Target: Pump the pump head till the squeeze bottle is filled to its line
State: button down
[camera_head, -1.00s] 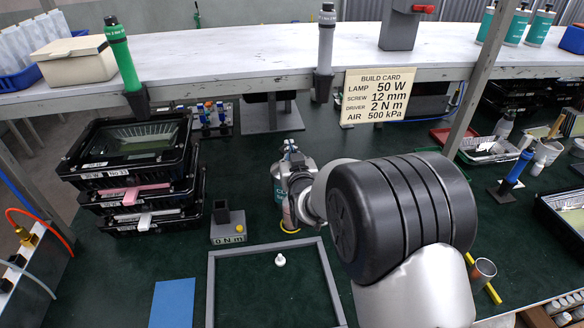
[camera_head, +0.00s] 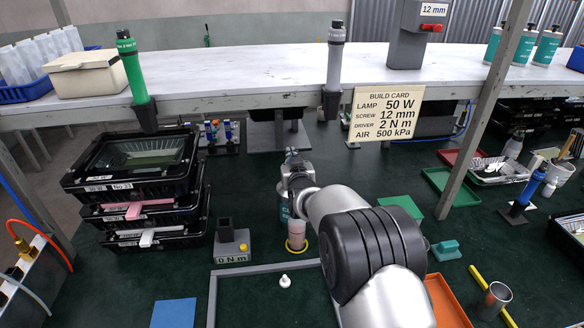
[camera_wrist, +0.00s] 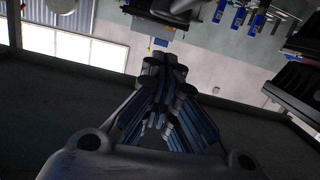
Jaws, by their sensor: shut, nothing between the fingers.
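A teal bottle with a pale band (camera_head: 284,204) stands upright behind my arm, mostly hidden; its pump head is hidden behind my gripper. My gripper (camera_head: 291,154) is at the top of this bottle, and I cannot tell whether it touches the pump head. In the wrist view its fingers (camera_wrist: 168,75) are shut together with nothing between them. A pale pink squeeze bottle (camera_head: 297,234) stands upright in a yellow ring (camera_head: 296,247), just in front of the teal bottle and beside my arm. Its fill line and level are too small to read.
A small white nozzle cap (camera_head: 285,282) stands inside a grey frame (camera_head: 213,296). A grey block with a post (camera_head: 232,246) is to the left, near stacked black housings (camera_head: 133,190). An orange tray (camera_head: 446,302) and green trays lie right of my arm. The shelf (camera_head: 230,75) spans behind.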

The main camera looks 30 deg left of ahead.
jog(key=shift+f, duration=1.3)
jog(key=shift+f+b, duration=0.1)
jog(key=shift+b, duration=0.25)
jog(key=shift+f+b, duration=1.05)
jog(key=shift+f, duration=0.2)
jog(key=shift+r, duration=0.45)
jog(key=s+d+r+p, duration=0.3)
jog(key=s+d+r, duration=0.2)
jog(key=s, duration=0.3)
jog(key=shift+d+r, duration=0.2)
jog(key=shift+d, duration=0.5)
jog(key=shift+w, duration=0.1)
